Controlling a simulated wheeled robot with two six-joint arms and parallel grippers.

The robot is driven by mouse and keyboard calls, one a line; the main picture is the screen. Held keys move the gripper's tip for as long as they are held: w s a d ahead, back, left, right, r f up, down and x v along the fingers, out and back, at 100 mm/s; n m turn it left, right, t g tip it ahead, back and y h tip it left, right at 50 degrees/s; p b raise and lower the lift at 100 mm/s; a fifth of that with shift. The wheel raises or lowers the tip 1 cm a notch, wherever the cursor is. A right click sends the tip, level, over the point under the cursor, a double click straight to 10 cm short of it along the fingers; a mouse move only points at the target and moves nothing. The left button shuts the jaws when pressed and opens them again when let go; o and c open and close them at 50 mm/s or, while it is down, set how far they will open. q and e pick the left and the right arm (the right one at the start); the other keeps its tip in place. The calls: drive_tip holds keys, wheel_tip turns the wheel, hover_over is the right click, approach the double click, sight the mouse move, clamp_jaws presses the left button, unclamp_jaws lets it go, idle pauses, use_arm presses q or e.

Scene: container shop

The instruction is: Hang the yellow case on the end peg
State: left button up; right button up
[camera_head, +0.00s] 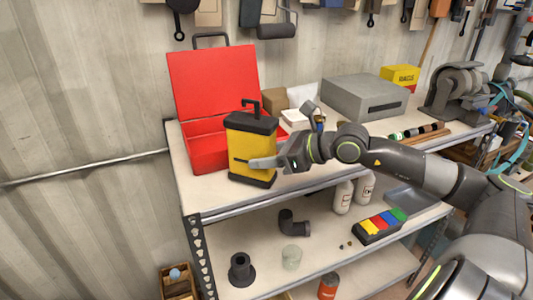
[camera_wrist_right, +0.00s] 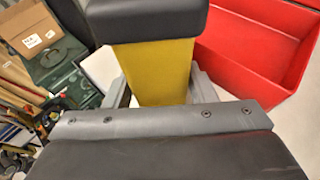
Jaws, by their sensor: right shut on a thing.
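The yellow case (camera_head: 240,145) has a black lid, a black base and a black hook-shaped handle on top. It is upright at the front left of the top shelf, in front of the red toolbox. I cannot tell whether its base touches the shelf. My right gripper (camera_head: 262,162) is shut on its yellow body from the right. In the right wrist view, the yellow body (camera_wrist_right: 155,72) sits between the fingers (camera_wrist_right: 158,90) below the black lid. The end peg cannot be made out; tools hang along the wall top. My left gripper is not in view.
An open red toolbox (camera_head: 212,85) stands behind the case. A grey box (camera_head: 365,98), a yellow box (camera_head: 400,76) and a grey machine (camera_head: 458,90) are at the right. A black roller (camera_head: 276,30) hangs above.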

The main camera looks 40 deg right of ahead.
drive_tip(key=shift+f, duration=0.1)
drive_tip(key=shift+f, duration=0.15)
drive_tip(key=o, duration=1.3)
